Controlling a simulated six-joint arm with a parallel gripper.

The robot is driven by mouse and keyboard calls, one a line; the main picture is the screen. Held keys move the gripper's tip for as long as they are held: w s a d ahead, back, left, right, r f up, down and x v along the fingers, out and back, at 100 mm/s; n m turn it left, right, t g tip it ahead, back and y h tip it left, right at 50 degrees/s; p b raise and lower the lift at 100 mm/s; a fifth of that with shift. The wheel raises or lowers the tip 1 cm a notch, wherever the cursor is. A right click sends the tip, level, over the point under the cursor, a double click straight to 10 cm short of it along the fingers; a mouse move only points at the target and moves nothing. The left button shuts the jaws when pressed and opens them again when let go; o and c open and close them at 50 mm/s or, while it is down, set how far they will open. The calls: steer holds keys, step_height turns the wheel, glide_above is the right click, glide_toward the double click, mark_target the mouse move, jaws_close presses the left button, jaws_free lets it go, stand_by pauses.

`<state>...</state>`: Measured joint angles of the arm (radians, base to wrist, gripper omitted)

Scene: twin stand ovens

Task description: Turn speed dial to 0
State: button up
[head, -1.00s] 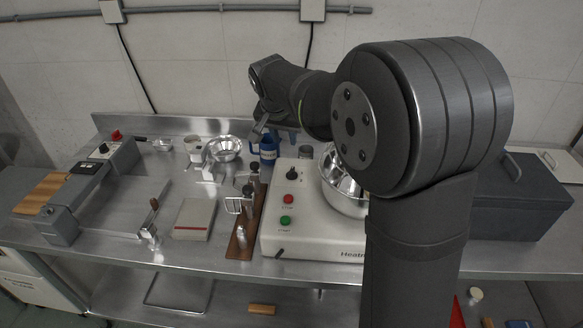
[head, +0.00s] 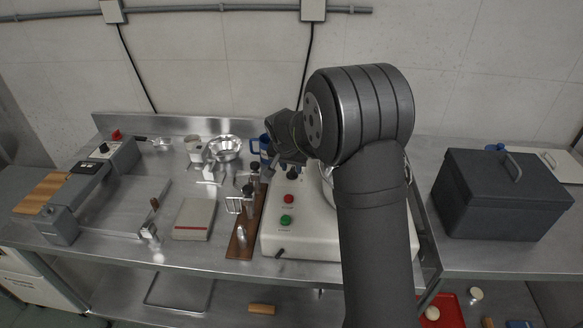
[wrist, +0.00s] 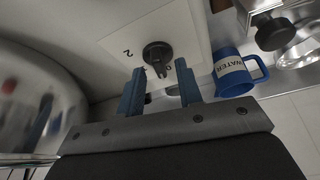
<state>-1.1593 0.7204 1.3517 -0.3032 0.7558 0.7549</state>
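The speed dial (wrist: 158,56) is a round black knob on a pale plate in the wrist view. A "2" is readable on the plate to its left; another mark beside the knob is partly hidden, and I cannot tell the pointer's setting. In the head view the dark dial (head: 293,169) shows on top of the white mixer housing (head: 325,245), just behind the red button. My gripper (wrist: 160,88) is open, its two blue fingers apart on either side of the line to the dial. The fingertips are close to the knob, with nothing held between them.
A blue mug marked "WATER" (wrist: 229,76) stands right of the fingers in the wrist view. A steel bowl (wrist: 35,100) lies to the left. Red (head: 288,198) and green (head: 286,219) buttons are in front of the dial. A rack with metal utensils (head: 241,238) stands left of the housing.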

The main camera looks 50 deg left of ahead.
steer(key=shift+w+f, duration=0.15)
steer(key=shift+f, duration=0.25)
steer(key=shift+c, duration=0.4)
jaws_close()
steer(key=shift+n+g+y, duration=0.3)
steer(key=shift+n+g, duration=0.1)
steer(key=shift+n, duration=0.8)
